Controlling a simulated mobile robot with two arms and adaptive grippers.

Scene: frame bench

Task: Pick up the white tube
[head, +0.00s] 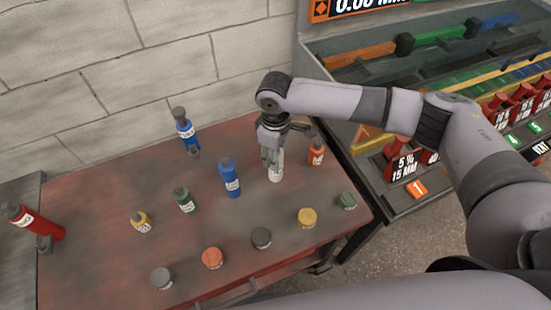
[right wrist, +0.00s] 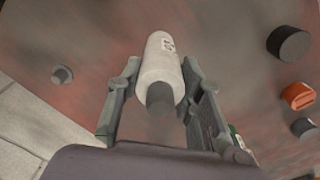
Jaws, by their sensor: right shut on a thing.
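The white tube (head: 276,173) stands on the reddish table (head: 130,260), with its lower part showing below my right gripper (head: 272,158). My right gripper points down over it and is shut on it. In the right wrist view, the white tube (right wrist: 162,60) with a dark grey cap and a printed label lies between the two fingers of my right gripper (right wrist: 158,100). Whether its base touches the table is hard to tell. My left gripper is not in view.
A blue tube (head: 230,178) stands left of the gripper, and an orange one (head: 316,155) stands close on its right. Green (head: 185,202) and yellow (head: 141,222) tubes stand further left. Several round caps, including a black one (head: 261,238), line the front. A brick wall (head: 160,60) is behind.

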